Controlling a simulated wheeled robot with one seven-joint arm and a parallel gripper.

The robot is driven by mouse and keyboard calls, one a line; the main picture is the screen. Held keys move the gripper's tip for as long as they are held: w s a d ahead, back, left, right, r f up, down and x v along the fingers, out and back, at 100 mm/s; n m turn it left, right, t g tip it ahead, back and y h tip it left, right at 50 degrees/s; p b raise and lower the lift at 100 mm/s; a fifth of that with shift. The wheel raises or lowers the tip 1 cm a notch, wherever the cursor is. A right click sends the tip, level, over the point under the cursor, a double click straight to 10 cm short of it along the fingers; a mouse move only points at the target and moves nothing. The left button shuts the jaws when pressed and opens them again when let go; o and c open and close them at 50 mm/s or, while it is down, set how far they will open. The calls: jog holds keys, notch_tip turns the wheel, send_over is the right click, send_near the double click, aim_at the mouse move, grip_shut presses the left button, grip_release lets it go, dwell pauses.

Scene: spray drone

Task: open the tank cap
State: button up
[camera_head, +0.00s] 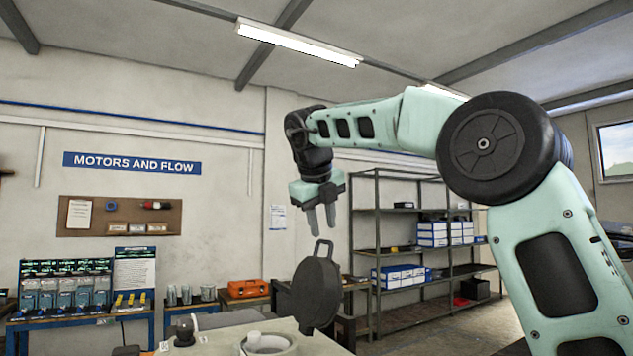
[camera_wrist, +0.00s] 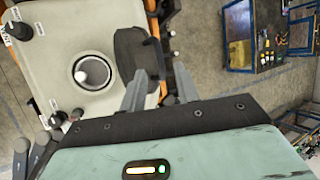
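The tank cap (camera_head: 316,289) is a black round lid with a loop handle on top. In the head view it stands upright, swung up beside the round filler opening (camera_head: 285,345) of the pale tank (camera_head: 225,340). The wrist view shows the cap (camera_wrist: 128,50) edge-on at the right side of the tank (camera_wrist: 60,100), with the opening (camera_wrist: 93,55) uncovered. A white rounded piece shows in the opening.
Dark knobs (camera_wrist: 20,30) stand on the tank's left side. Behind are a metal shelf rack (camera_head: 410,245) with boxes, a bench with an orange case (camera_head: 248,288), and a pump display (camera_head: 65,290).

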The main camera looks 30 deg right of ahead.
jog(key=p+v, duration=0.1)
jog(key=v, duration=1.2)
jog(key=shift+r, duration=0.25)
jog(key=shift+s+a, duration=0.2)
